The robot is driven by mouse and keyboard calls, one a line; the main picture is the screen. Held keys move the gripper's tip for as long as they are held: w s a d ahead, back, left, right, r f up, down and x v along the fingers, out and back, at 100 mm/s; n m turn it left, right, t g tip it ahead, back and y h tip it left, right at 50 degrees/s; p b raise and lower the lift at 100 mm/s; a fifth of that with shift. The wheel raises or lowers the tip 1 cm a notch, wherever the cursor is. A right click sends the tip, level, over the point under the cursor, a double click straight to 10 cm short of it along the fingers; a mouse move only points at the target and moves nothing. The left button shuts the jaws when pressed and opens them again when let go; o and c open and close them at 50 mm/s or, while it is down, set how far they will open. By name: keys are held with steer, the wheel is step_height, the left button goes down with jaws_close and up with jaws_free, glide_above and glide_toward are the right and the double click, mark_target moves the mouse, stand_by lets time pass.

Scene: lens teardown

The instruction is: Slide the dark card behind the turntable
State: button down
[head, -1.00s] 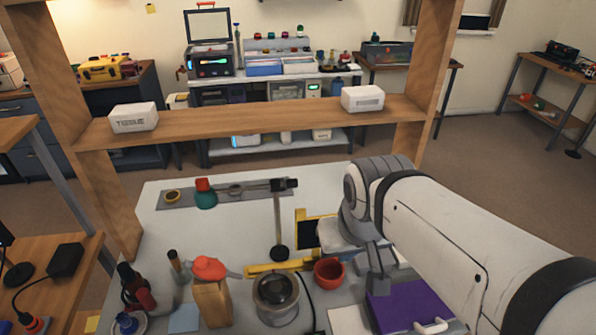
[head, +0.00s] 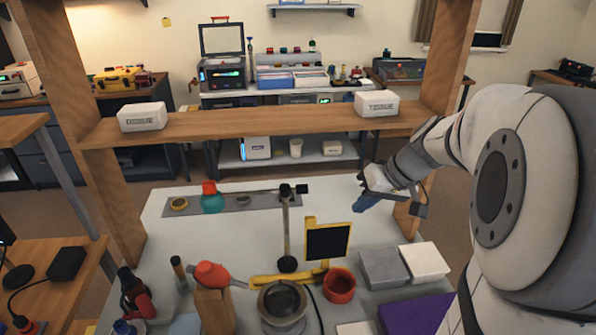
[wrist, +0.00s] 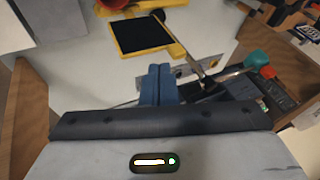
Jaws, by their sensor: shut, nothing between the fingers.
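The dark card (head: 328,242) is a black panel in a yellow stand, upright behind the red bowl. It also shows in the wrist view (wrist: 140,32), above and left of my fingers. A round grey body with a dark top (head: 282,303), which may be the turntable, stands at the front, left of the bowl. The card is behind it and to its right. My gripper (head: 366,204) is shut and empty, raised at the back right of the table, apart from the card. Its blue fingers show pressed together in the wrist view (wrist: 161,84).
Grey and white boxes (head: 384,267) lie to the right. A wooden shelf (head: 250,122) spans the back. The white table is clear at left centre.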

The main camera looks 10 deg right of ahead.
steer(key=shift+t+y, duration=0.4)
steer(key=w+d, duration=0.1)
steer(key=w+d+f, duration=0.1)
steer(key=w+d, duration=0.1)
steer(key=shift+w, duration=0.2)
steer(key=shift+f, duration=0.1)
steer(key=w+a+f+p, duration=0.2)
steer(key=w+a+f, duration=0.1)
steer(key=a+f, duration=0.5)
steer(key=shift+w+a+p, duration=0.3)
steer(key=shift+w+a, duration=0.05)
